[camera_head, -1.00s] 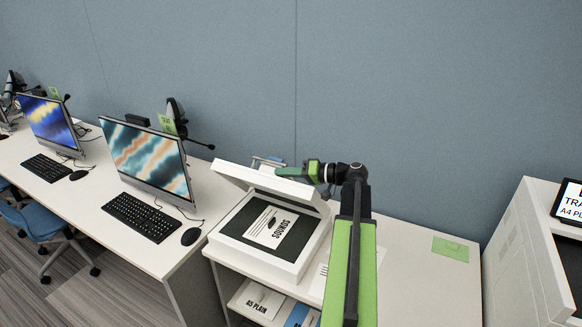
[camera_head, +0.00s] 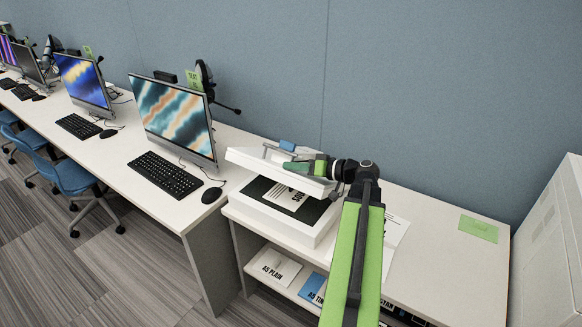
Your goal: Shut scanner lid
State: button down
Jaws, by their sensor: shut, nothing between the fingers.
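The white scanner (camera_head: 272,215) stands on a white table. Its lid (camera_head: 272,170) is partly lowered and slants over the dark scanning bed (camera_head: 322,211). A printed sheet (camera_head: 287,197) lies on the bed, its far part hidden under the lid. My gripper (camera_head: 296,167) is shut and empty, lying across the top of the lid near its right end. It appears to touch the lid, but the exact contact is hard to make out.
Loose paper (camera_head: 394,236) lies right of the scanner, partly behind my arm. A green card (camera_head: 478,229) lies at the table's right. A monitor (camera_head: 172,121), keyboard (camera_head: 166,175) and mouse (camera_head: 212,195) stand on the left desk. A white cabinet (camera_head: 553,240) is at the right edge.

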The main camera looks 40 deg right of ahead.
jog(key=shift+r, duration=0.1)
jog(key=r+p, duration=0.1)
jog(key=d+r+p, duration=0.1)
jog(key=r+p, duration=0.2)
jog(key=shift+w+d, duration=0.3)
jog(key=p+v, duration=0.1)
jog(key=v, duration=0.9)
jog(key=shift+s+f+p, duration=0.15)
jog(key=shift+p, duration=0.2)
